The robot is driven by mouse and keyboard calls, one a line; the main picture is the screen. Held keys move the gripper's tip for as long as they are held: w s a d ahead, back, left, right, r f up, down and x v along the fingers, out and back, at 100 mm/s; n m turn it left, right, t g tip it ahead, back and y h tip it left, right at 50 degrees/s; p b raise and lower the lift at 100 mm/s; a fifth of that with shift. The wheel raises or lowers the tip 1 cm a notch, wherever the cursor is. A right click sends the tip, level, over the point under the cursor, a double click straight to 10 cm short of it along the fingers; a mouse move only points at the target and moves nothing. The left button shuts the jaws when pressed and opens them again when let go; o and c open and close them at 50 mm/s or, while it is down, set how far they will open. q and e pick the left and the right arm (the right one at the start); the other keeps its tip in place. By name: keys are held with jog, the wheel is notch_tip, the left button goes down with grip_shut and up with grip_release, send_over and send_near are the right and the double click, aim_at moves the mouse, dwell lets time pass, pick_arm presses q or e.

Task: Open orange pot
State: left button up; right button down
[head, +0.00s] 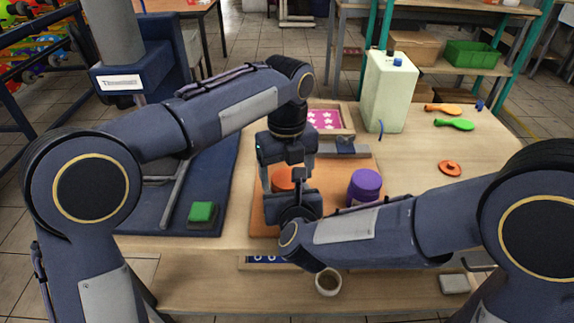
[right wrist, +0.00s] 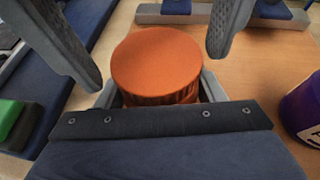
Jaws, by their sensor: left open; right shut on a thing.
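The orange pot (head: 283,180) stands on a wooden board (head: 258,212) and is partly hidden by my grippers in the head view. In the right wrist view the orange pot (right wrist: 158,65) has a flat, round orange top in place, with a ribbed side below. My right gripper (right wrist: 160,92) is shut on the pot's lower body from the near side. My left gripper (head: 287,177) comes down from above, open, with its fingers on either side of the pot's top. In the right wrist view the left gripper (right wrist: 140,50) shows gaps between its fingers and the top.
A purple pot (head: 364,186) stands right of the orange one. A green block (head: 202,212) lies on the blue press base.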

pick_arm(q)
jog(key=shift+c, duration=0.3)
jog(key=c, duration=0.9)
jog(key=n, duration=0.3)
jog(key=shift+c, duration=0.2)
jog(key=o, duration=1.1)
